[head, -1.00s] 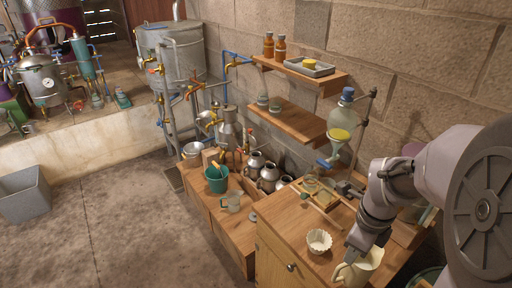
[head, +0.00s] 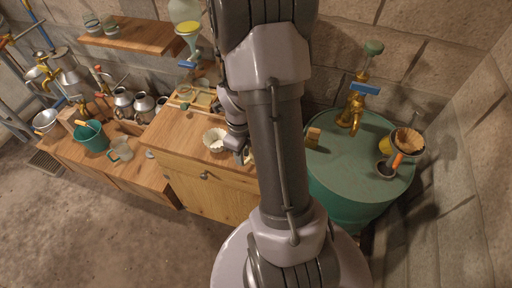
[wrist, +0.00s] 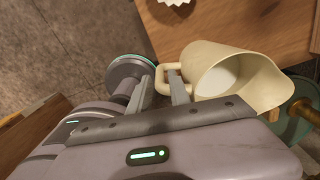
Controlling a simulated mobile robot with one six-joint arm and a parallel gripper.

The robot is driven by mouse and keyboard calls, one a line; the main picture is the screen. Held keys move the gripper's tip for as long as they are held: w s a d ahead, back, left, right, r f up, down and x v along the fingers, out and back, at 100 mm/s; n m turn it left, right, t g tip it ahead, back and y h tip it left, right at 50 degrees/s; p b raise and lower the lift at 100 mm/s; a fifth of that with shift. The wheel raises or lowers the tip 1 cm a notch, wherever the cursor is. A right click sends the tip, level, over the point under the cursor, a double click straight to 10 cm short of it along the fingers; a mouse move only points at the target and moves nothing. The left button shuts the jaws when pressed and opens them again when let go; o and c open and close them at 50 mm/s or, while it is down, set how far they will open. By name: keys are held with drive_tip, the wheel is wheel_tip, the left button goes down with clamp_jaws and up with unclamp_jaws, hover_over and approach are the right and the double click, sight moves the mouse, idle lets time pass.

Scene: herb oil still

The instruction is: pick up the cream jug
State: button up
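The cream jug (wrist: 226,66) shows in the wrist view by the wooden counter, its wide mouth and spout towards the right. Its handle (wrist: 161,80) points left. My gripper (wrist: 161,84) is around the handle, one finger outside it and one inside the loop. The fingers look apart, with a little space beside the handle. In the head view my own arm covers most of the jug, and I cannot tell there whether it rests on the counter (head: 170,131).
A white fluted cup (head: 215,140) stands left of the jug on the counter. A green drum (head: 345,160) with a brass tap (head: 351,112) is to the right. A green bucket (head: 92,137) and a glass jug (head: 121,150) stand on the lower bench at left.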

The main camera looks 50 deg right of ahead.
wheel_tip(320, 180, down, 4)
drive_tip(key=shift+w+f+b, duration=0.15)
drive_tip(key=shift+b, duration=0.55)
drive_tip(key=shift+c, duration=0.5)
clamp_jaws()
drive_tip(key=shift+r, duration=0.2)
